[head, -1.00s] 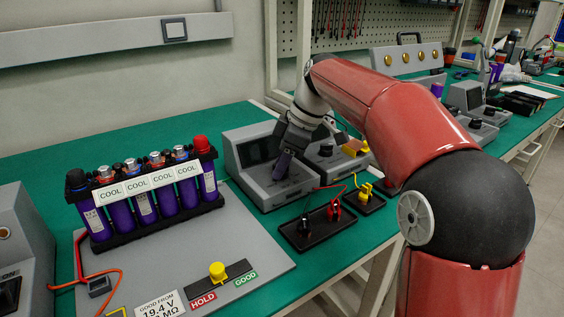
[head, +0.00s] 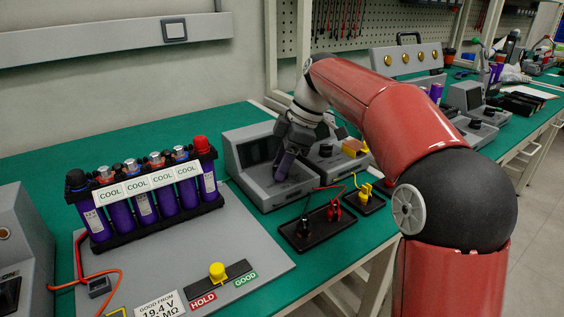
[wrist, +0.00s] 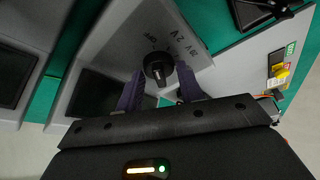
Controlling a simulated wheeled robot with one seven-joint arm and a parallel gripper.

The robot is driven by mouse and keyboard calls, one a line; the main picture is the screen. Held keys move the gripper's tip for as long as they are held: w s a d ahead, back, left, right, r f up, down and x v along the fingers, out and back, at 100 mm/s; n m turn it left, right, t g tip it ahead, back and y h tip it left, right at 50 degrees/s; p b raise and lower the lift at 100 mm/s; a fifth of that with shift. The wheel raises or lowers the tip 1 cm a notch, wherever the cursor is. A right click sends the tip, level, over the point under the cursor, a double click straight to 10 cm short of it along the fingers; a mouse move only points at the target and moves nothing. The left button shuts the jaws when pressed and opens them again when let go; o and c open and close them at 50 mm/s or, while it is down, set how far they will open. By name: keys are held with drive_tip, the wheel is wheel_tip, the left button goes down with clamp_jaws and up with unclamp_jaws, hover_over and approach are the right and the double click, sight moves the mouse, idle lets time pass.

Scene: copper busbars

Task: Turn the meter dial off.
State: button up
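The meter (head: 262,195) is a grey box with a dark screen, standing on the green bench. My gripper (wrist: 160,71) is open, one dark purple finger on each side of the dial, with a visible gap on both sides. I cannot tell how deep the fingertips reach along the dial. In the head view my gripper (head: 283,167) points down at the meter's face and hides the dial.
A second grey meter (head: 326,165) stands close to the right. Black lead blocks (head: 320,229) with red and yellow cables lie in front. A rack of purple cells (head: 146,200) stands on a grey board (head: 215,240) at the left.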

drive_tip(key=o, duration=0.3)
drive_tip(key=v, duration=0.7)
drive_tip(key=shift+d+r, duration=0.2)
drive_tip(key=shift+r, duration=0.15)
